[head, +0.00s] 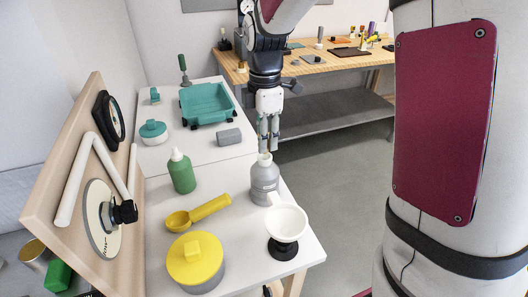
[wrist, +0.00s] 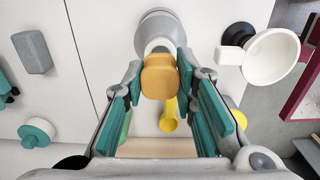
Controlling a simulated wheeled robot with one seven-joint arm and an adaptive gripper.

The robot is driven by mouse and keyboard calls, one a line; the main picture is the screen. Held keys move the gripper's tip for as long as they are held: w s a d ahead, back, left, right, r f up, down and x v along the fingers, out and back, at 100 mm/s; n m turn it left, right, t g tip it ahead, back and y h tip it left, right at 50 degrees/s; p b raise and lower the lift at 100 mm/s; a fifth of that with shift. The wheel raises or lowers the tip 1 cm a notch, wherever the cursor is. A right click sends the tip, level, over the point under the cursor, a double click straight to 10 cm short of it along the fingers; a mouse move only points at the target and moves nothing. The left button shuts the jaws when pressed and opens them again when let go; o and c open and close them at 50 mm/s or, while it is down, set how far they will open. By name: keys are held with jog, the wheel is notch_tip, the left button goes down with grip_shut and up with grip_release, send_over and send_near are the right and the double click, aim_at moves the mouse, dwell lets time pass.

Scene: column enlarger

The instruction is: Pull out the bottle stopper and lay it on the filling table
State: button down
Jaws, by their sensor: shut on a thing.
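The grey bottle (head: 265,182) stands upright on the white filling table (head: 238,255), beside the white funnel. My gripper (head: 268,148) points down right above the bottle's mouth. In the wrist view my gripper (wrist: 160,73) is shut on the orange-yellow stopper (wrist: 160,78), with one teal finger pad on each side. The bottle (wrist: 156,28) shows behind the stopper there, its neck partly hidden. The stopper is hidden by the fingers in the head view. I cannot tell whether its lower end is still in the neck.
The white funnel (head: 287,222) on a black base stands close to the bottle. A yellow scoop (head: 198,213), green bottle (head: 181,171) and yellow-lidded pot (head: 195,262) stand left. A teal tray (head: 207,103) and grey block (head: 229,137) lie behind. Bare tabletop lies between them.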

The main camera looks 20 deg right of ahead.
jog(key=shift+r+p, duration=1.5)
jog(key=shift+r, duration=1.6)
